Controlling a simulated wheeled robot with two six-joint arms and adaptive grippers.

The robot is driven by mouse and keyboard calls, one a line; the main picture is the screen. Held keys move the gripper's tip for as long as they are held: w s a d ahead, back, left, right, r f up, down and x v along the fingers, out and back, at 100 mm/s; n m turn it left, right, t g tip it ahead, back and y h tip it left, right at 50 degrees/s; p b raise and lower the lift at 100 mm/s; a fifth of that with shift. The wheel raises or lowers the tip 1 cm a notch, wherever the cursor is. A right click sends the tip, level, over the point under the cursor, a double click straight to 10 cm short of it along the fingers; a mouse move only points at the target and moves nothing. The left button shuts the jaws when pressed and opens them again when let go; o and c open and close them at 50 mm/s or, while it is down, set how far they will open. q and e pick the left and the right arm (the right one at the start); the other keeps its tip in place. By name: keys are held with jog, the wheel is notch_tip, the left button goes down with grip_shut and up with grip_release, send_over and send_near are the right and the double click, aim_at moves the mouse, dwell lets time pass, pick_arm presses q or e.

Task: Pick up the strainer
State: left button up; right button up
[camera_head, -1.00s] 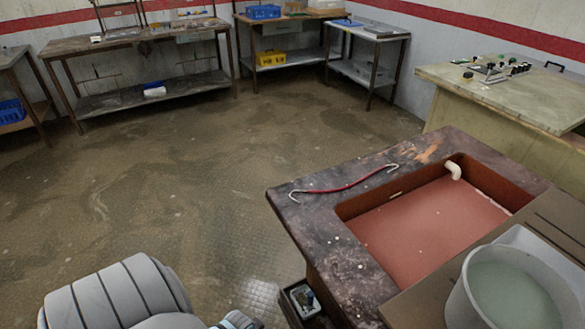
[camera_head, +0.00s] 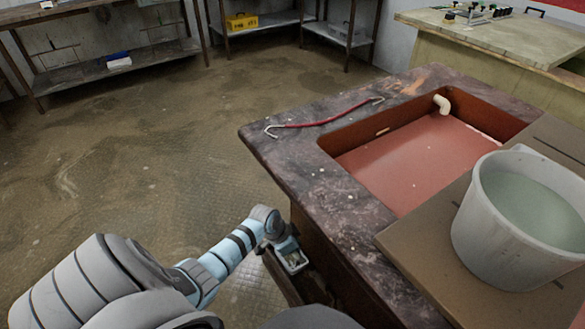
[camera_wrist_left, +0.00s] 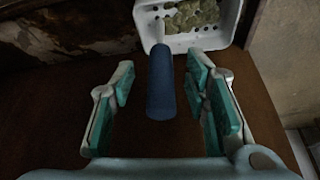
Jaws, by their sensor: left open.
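The strainer (camera_wrist_left: 205,42) is a white perforated basket with a blue handle, at the top of the left wrist view. Some pale greenish pieces lie in it. Its handle points toward my left gripper (camera_wrist_left: 162,92), which is open with its teal-padded fingers on either side of the handle, apart from it. In the head view the strainer (camera_head: 295,262) is partly hidden by my left gripper (camera_head: 284,246), low beside the sink bench. My right gripper is not in view.
The stained bench (camera_head: 345,185) with a reddish sink (camera_head: 425,160) stands right of my left arm. A grey bucket of liquid (camera_head: 520,225) stands at right. The floor at left is open.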

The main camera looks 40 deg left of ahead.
pick_arm(q)
jog(key=shift+f, duration=0.1)
grip_shut()
dwell(0.3)
jog(key=shift+s+a+r+p, duration=0.1)
jog(key=shift+r+p, duration=0.3)
jog(key=shift+p, duration=0.05)
notch_tip(320, 180, up, 6)
jog(key=p, duration=0.3)
jog(key=shift+r, duration=0.25)
jog(key=s+a+r+p, duration=0.1)
jog(key=s+a+p, duration=0.1)
jog(key=s, duration=0.7)
jog(key=s+a+r+p, duration=0.1)
jog(key=s+a+p, duration=0.2)
jog(key=s, duration=0.7)
jog(key=shift+a+r+p, duration=0.3)
jog(key=shift+r+p, duration=0.1)
jog(key=shift+p, duration=0.55)
